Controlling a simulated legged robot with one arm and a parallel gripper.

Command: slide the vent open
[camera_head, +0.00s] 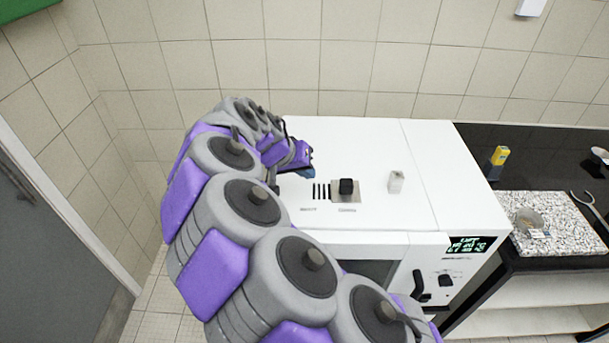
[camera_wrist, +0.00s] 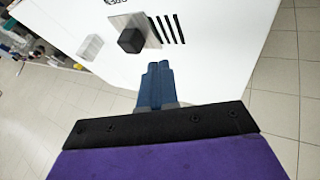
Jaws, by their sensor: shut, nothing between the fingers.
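The vent is on the white top of a machine (camera_head: 365,140). It has a black knob (camera_head: 346,186) on a silver plate (camera_head: 352,196), with several dark slots (camera_head: 321,191) to the left of it. In the wrist view the black knob (camera_wrist: 131,40) and slots (camera_wrist: 170,30) lie just beyond my fingertips. My gripper (camera_wrist: 156,70) is shut and empty, its blue fingers together, pointing toward the plate and apart from the knob. In the head view my gripper (camera_head: 308,172) is partly hidden by my arm, left of and behind the slots.
A small whitish block (camera_head: 396,181) stands on the machine top right of the knob. The front has a display (camera_head: 468,245) and a black handle (camera_head: 419,285). A dark counter to the right holds a yellow item (camera_head: 498,157) and a speckled board (camera_head: 560,235).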

